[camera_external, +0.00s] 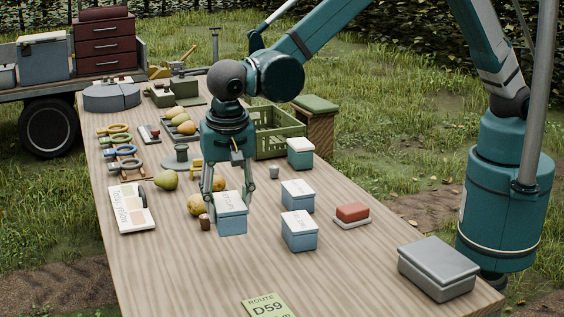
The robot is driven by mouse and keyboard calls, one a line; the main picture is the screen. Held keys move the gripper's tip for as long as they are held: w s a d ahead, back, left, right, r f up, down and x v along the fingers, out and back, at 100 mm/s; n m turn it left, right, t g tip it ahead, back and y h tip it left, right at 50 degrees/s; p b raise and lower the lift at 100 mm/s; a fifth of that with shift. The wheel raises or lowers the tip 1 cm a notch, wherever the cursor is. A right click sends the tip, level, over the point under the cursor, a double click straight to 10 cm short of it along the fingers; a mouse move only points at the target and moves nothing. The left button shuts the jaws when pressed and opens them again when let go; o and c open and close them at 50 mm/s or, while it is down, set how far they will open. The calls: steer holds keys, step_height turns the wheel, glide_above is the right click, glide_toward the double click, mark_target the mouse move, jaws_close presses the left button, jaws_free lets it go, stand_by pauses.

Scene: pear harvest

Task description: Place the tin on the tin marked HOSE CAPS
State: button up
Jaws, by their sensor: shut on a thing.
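My gripper (227,198) points straight down over the middle of the table, its fingers on either side of a blue tin (232,222) with a white lid. It is shut on this tin, which is upright. I cannot tell whether its bottom touches the table. Two similar blue tins with white lettered lids stand to the right, one farther back (298,200) and one nearer (299,238). The lettering is too small to read, so I cannot tell which tin is marked HOSE CAPS.
A yellow pear (195,204) and a small brown pot (205,224) sit close left of the held tin. A red block on a tray (352,212) and a grey box (438,270) stand right. A green crate (280,140) is behind.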

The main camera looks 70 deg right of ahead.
steer(key=d+r+p, duration=0.2)
steer(key=d+r, duration=0.2)
steer(key=d, duration=1.2)
step_height(320, 180, up, 3)
steer(key=n+p, duration=0.1)
steer(key=p, duration=0.1)
glide_above(297, 187)
steer(key=shift+s+a+f, duration=0.15)
steer(key=shift+s+f, duration=0.05)
steer(key=shift+s, duration=0.05)
steer(key=shift+f, duration=2.9)
steer(key=shift+f, duration=0.1)
steer(key=shift+f+b, duration=0.3)
steer(key=shift+f, duration=1.7)
steer(key=shift+f, duration=0.2)
steer(key=o, duration=1)
